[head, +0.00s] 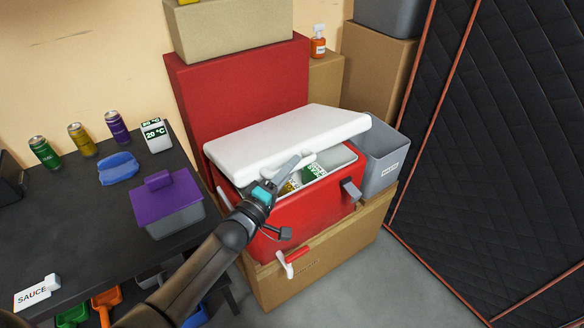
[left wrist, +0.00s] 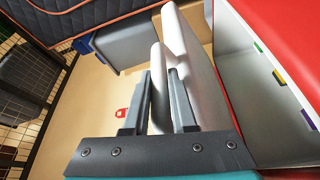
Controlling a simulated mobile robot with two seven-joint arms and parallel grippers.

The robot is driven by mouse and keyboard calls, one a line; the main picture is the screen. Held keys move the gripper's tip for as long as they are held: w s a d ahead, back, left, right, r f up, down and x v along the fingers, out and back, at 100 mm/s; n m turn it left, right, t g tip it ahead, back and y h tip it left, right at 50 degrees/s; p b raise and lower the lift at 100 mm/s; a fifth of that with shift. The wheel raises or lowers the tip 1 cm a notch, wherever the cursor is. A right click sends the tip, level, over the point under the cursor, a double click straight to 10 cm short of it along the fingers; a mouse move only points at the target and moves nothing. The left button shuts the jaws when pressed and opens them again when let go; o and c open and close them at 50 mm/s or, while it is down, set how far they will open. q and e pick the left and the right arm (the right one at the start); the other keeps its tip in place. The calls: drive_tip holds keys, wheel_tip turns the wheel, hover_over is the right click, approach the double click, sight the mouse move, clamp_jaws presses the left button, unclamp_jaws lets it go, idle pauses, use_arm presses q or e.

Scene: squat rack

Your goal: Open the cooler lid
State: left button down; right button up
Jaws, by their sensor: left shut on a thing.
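The red cooler (head: 325,203) stands on a cardboard box, and its white lid (head: 290,135) is partly raised and tilted. The gap at the front shows the pale inside, with green-and-white and yellow items in it. My left gripper (head: 288,172) is at the lid's front edge, shut on a white part of the lid. In the left wrist view, my left gripper's two grey fingers (left wrist: 160,95) stand on either side of a white piece, with the lid (left wrist: 190,55) beside them. My right gripper is not in view.
A dark table (head: 85,220) at left holds cans, a purple-lidded container (head: 167,205) and a sauce bottle (head: 37,292). A red box (head: 240,85) stands close behind the lid. A grey bin (head: 385,160) is right of the cooler. Floor is clear at lower right.

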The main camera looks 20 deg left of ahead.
use_arm(q)
drive_tip(key=w+a+r+n+p, duration=0.1)
drive_tip(key=r+p, duration=0.2)
drive_tip(key=w+a+r+n+g+p, duration=0.1)
drive_tip(key=a+r+p, duration=0.1)
drive_tip(key=r+p, duration=0.1)
drive_tip(key=w+a+r+n+p, duration=0.1)
drive_tip(key=w+a+r+p, duration=0.1)
drive_tip(key=r+p, duration=0.2)
drive_tip(key=w+a+r+n+g+p, duration=0.1)
drive_tip(key=w+a+r, duration=0.5)
drive_tip(key=a+r, duration=0.1)
drive_tip(key=shift+a+y, duration=0.3)
drive_tip(key=shift+a, duration=0.1)
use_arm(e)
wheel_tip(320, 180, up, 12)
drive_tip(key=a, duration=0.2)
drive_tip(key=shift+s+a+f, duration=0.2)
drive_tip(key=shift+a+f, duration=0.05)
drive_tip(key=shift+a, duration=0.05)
use_arm(q)
drive_tip(key=c, duration=0.9)
unclamp_jaws()
drive_tip(key=shift+o, duration=0.9)
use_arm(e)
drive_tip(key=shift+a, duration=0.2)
use_arm(q)
drive_tip(key=shift+s, duration=0.1)
